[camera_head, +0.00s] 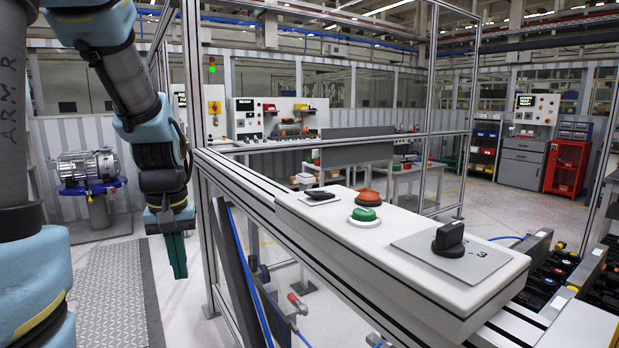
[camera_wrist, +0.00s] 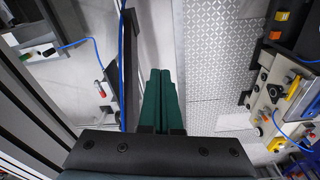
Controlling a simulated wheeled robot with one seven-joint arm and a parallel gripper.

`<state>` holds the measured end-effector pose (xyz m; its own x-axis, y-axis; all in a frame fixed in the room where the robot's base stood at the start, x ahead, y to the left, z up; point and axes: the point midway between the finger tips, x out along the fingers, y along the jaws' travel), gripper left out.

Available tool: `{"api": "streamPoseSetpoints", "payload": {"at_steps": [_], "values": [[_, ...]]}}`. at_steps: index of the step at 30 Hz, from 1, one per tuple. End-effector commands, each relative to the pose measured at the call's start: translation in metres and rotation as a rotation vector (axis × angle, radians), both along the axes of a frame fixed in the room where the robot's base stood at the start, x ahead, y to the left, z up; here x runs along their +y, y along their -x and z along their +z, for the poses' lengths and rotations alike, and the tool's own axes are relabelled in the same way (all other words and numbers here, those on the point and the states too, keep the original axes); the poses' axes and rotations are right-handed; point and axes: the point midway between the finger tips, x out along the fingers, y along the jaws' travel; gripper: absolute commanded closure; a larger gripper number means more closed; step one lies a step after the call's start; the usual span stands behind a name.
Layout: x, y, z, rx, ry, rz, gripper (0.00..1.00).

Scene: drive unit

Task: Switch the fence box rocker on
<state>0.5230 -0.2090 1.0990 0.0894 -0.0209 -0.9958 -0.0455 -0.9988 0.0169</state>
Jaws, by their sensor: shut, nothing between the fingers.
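The fence box (camera_head: 400,280) is a long white panel box on the fence rail in the head view. At its far left end, a small black piece that looks like the rocker (camera_head: 319,194) sits on a plate; its on or off position is too small to tell. A green button (camera_head: 364,214), an orange-red button (camera_head: 368,196) and a black rotary knob (camera_head: 449,239) share the top. My gripper (camera_head: 178,272) hangs downward left of the fence, apart from the box, its green fingers shut and empty. The fingers show in the wrist view (camera_wrist: 160,78); the box does not.
An aluminium fence post (camera_head: 196,130) and rail stand between my gripper and the box. A grey treadplate mat (camera_head: 105,295) lies on the floor below. A motor on a blue stand (camera_head: 90,175) is at left. A dark bar (camera_wrist: 127,70) runs beside the fingers.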

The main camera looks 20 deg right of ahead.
Motion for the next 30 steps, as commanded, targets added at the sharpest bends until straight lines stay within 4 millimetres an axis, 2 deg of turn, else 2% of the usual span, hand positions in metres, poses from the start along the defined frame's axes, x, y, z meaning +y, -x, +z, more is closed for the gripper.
{"api": "streamPoseSetpoints", "payload": {"at_steps": [5,10,15,18,23,27,30], "values": [[-0.023,-0.022,0.020,0.016,0.000,0.018,1.00],[-0.055,-0.044,0.048,0.038,-0.006,0.045,1.00],[-0.105,-0.063,0.093,0.068,-0.023,0.083,1.00],[-0.136,-0.068,0.123,0.084,-0.037,0.108,1.00],[-0.187,-0.061,0.172,0.103,-0.068,0.147,1.00],[-0.227,-0.042,0.215,0.110,-0.100,0.179,1.00],[-0.251,-0.024,0.241,0.109,-0.121,0.200,1.00]]}}
